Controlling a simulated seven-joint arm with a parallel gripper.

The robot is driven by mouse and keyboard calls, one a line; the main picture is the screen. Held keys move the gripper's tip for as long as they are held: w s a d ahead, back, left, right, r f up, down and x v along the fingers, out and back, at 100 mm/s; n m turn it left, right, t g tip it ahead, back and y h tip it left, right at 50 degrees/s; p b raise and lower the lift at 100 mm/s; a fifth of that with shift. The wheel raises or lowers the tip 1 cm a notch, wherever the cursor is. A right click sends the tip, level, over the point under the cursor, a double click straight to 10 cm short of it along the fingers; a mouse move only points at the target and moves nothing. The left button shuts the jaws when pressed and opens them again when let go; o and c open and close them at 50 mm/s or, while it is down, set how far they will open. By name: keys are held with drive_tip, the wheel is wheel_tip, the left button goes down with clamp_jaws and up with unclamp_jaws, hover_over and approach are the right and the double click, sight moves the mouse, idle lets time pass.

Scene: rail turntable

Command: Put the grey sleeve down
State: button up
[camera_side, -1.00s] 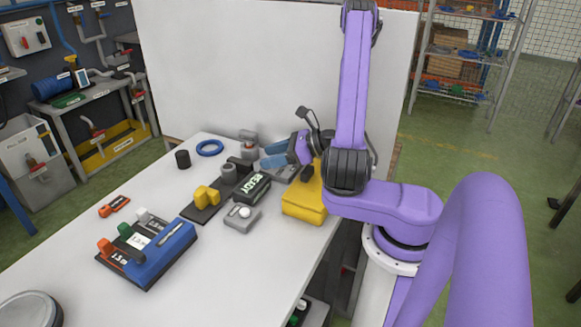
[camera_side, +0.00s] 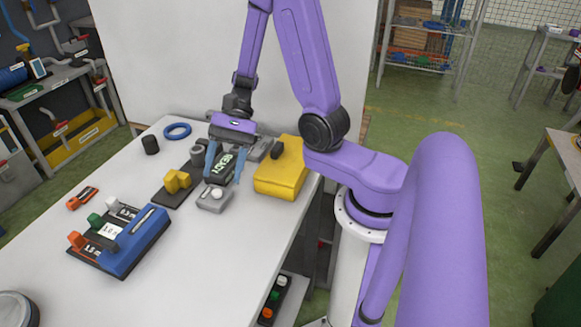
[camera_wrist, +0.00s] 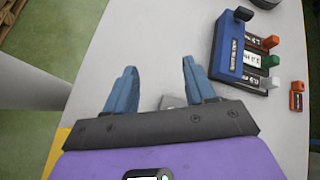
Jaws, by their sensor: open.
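A short grey cylinder, which looks like the grey sleeve (camera_side: 197,154), stands on or beside the dark rail plate (camera_side: 163,197) in the side view. It is partly hidden by my gripper's left finger. My gripper (camera_side: 224,179) points down with its blue fingers spread and nothing clamped between them. In the wrist view, my gripper (camera_wrist: 159,65) is also open. A small grey piece (camera_wrist: 172,101) shows between the fingers, mostly hidden by the gripper body.
A yellow block (camera_side: 181,180) sits on the rail plate. A grey box with a white knob (camera_side: 214,199) stands in front of the gripper. A yellow case (camera_side: 279,175) is at right. A blue switch unit (camera_side: 140,244) stands front left. The table's front is mostly clear.

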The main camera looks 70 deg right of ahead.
drive_tip(key=s+r+n+h, duration=0.2)
drive_tip(key=s+n+h, duration=0.3)
drive_tip(key=n, duration=0.7)
drive_tip(key=s+r+n+t+h, duration=0.1)
drive_tip(key=s+n+h, duration=0.3)
drive_tip(key=s+n, duration=0.6)
drive_tip(key=a+r+n, duration=0.1)
drive_tip(key=n, duration=0.1)
drive_tip(key=shift+r+n+h, duration=0.3)
drive_tip(key=shift+n+h, duration=0.1)
